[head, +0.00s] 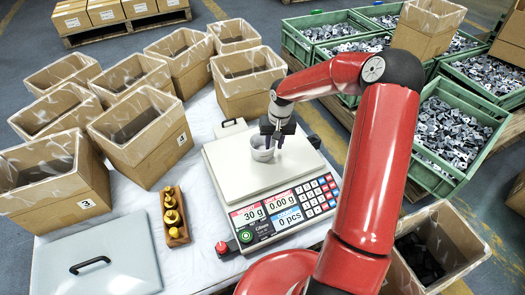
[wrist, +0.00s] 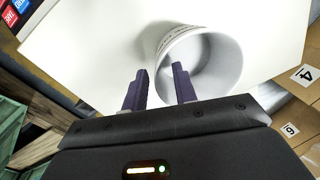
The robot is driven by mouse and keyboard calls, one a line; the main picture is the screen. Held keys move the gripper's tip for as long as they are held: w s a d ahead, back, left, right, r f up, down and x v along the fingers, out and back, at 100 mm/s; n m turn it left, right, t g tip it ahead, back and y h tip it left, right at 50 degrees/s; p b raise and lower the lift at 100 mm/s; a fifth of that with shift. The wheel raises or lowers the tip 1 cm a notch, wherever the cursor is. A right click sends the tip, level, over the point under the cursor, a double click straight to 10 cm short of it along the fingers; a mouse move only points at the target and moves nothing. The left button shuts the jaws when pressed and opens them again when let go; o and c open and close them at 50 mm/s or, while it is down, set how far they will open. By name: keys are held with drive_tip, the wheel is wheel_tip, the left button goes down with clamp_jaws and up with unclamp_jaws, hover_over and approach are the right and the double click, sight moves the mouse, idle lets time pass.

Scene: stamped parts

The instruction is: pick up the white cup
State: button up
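The white cup (head: 261,154) stands upright on the pale plate of the counting scale (head: 235,178). In the wrist view the cup (wrist: 222,62) shows its open mouth, with faint print on its outer side. My gripper (head: 273,141) is over the cup, pointing down. In the wrist view my gripper (wrist: 159,86) is open, with a gap between its two dark fingers. The right finger overlaps the cup's mouth and the left finger is outside it, so the near rim lies between them. I cannot tell whether either finger touches the wall.
Several lined cardboard boxes (head: 150,148) crowd the left and back of the table. A wooden holder with brass weights (head: 172,217) and a grey lid (head: 98,262) lie left of the scale. Green crates of metal parts (head: 455,140) stand at right. The scale display (head: 278,210) reads 30 g and 0 pcs.

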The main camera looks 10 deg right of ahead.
drive_tip(key=shift+f, duration=0.8)
drive_tip(key=shift+c, duration=0.5)
clamp_jaws()
drive_tip(key=shift+r, duration=0.15)
